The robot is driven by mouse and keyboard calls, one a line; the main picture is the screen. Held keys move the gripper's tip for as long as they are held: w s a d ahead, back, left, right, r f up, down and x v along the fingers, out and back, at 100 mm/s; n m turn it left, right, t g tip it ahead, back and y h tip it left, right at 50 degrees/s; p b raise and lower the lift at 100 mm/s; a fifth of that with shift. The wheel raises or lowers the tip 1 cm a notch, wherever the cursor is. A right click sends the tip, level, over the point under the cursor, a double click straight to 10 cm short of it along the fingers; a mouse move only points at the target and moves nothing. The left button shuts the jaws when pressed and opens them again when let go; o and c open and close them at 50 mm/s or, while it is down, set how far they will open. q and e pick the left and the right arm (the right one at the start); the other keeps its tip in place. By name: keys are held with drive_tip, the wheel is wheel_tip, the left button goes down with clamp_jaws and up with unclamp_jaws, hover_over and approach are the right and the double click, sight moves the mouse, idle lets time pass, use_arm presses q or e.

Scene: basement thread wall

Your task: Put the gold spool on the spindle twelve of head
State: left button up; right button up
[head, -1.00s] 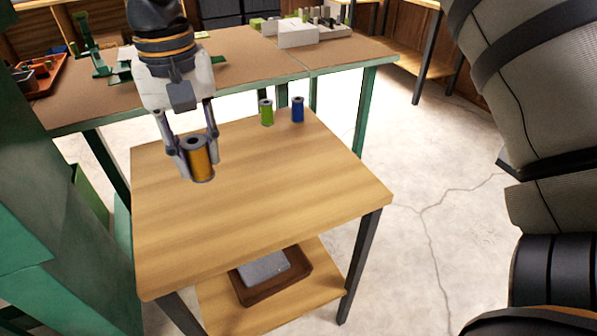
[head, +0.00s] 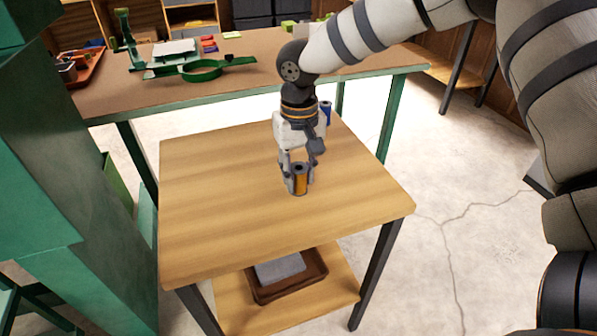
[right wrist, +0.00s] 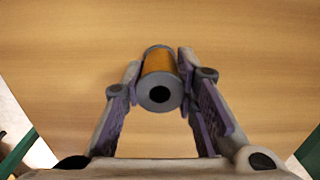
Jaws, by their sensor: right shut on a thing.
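The gold spool (head: 300,181) has dark ends and stands upright between the fingers of my right gripper (head: 297,176), over the small wooden table (head: 220,215). In the right wrist view, the gold spool (right wrist: 159,68) sits between the two fingertips of my right gripper (right wrist: 158,76), which is shut on it. Its dark end with the centre hole faces the camera. I cannot tell whether its lower end touches the tabletop. My left gripper is out of view. I cannot make out spindle twelve or its head in these frames.
A blue spool (head: 326,109) stands at the table's far side, partly behind my right arm. A brown tray (head: 290,292) sits on the lower shelf. A long bench (head: 130,97) with green tools stands behind. The table's front and left are clear.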

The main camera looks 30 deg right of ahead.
drive_tip(key=o, duration=0.5)
drive_tip(key=shift+f, duration=0.15)
drive_tip(key=o, duration=0.4)
wheel_tip(320, 180, up, 13)
drive_tip(key=shift+f, duration=0.2)
drive_tip(key=shift+f, duration=0.1)
